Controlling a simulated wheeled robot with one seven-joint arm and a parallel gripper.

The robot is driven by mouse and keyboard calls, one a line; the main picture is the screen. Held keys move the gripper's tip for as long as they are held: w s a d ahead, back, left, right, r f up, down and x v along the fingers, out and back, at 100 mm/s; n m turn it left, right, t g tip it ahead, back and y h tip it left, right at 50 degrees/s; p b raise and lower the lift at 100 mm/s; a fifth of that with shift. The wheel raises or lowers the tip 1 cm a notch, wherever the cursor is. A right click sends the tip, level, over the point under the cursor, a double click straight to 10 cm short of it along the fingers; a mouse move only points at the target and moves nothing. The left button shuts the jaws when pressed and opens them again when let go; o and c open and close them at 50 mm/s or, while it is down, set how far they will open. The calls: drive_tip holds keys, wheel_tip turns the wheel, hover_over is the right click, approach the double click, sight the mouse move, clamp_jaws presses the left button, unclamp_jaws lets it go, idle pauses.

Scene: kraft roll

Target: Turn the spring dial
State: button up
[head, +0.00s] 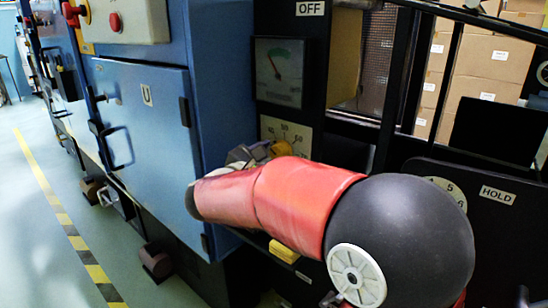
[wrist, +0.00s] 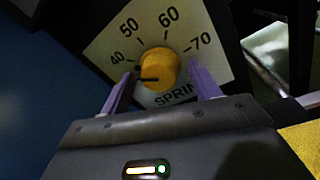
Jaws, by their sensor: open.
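The spring dial is a yellow knob (wrist: 160,66) on a pale plate (wrist: 104,48) marked 40, 50, 60 and 70, with a partly hidden "SPRIN" label. A dark line on the knob points left, just below the 40. My gripper (wrist: 160,74) is open, with one purple finger on each side of the knob. I cannot tell whether the fingers touch it. In the head view the plate (head: 285,130) shows above my red arm, with a bit of the yellow knob (head: 281,149); my arm hides most of the gripper and the lower plate.
A blue cabinet (head: 150,120) stands close on the left. A gauge (head: 280,72) is above the dial. A second dial (head: 448,190) beside a HOLD label (head: 497,195) is at right, partly behind my arm. Cardboard boxes (head: 490,70) stand behind black framing. Open floor lies far left.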

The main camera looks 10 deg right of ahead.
drive_tip(key=c, duration=1)
drive_tip(key=shift+r+p, duration=0.15)
drive_tip(key=shift+p, duration=0.25)
drive_tip(key=n+p, duration=0.2)
drive_tip(key=p, duration=0.1)
drive_tip(key=shift+r+n, duration=0.15)
drive_tip(key=shift+n, duration=0.25)
drive_tip(key=n+p, duration=0.1)
drive_tip(key=p, duration=0.2)
drive_tip(key=shift+n, duration=0.4)
drive_tip(key=shift+n+g+p, duration=0.3)
drive_tip(key=shift+n+p, duration=0.4)
drive_tip(key=shift+p, duration=0.15)
drive_tip(key=shift+f, duration=0.2)
